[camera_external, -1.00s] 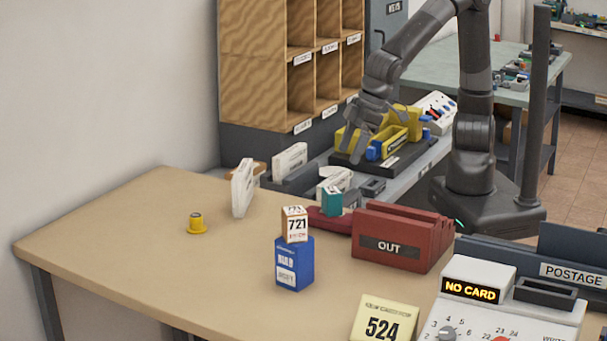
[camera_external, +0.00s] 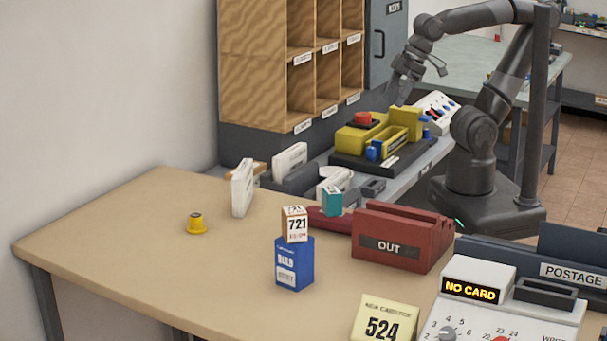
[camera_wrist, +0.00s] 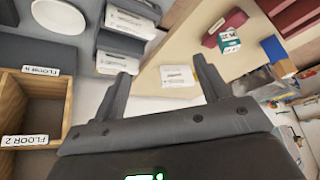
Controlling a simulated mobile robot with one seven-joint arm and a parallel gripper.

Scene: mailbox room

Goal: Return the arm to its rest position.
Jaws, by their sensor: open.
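My arm (camera_external: 470,20) is folded up and back above its base, behind the desk. My gripper (camera_external: 402,92) hangs in the air above the yellow machine with a red button (camera_external: 362,119), in front of the grey cabinet door. It touches nothing. In the wrist view my gripper (camera_wrist: 160,85) has its two fingers spread wide apart, with nothing between them.
Wooden pigeonholes (camera_external: 300,65) stand left of my gripper. A yellow block machine (camera_external: 405,120) sits on a dark base below. The desk (camera_external: 120,230) holds a red OUT tray (camera_external: 400,245), a blue box (camera_external: 294,265) and a yellow knob (camera_external: 196,224). A dark post (camera_external: 541,100) stands close to my arm.

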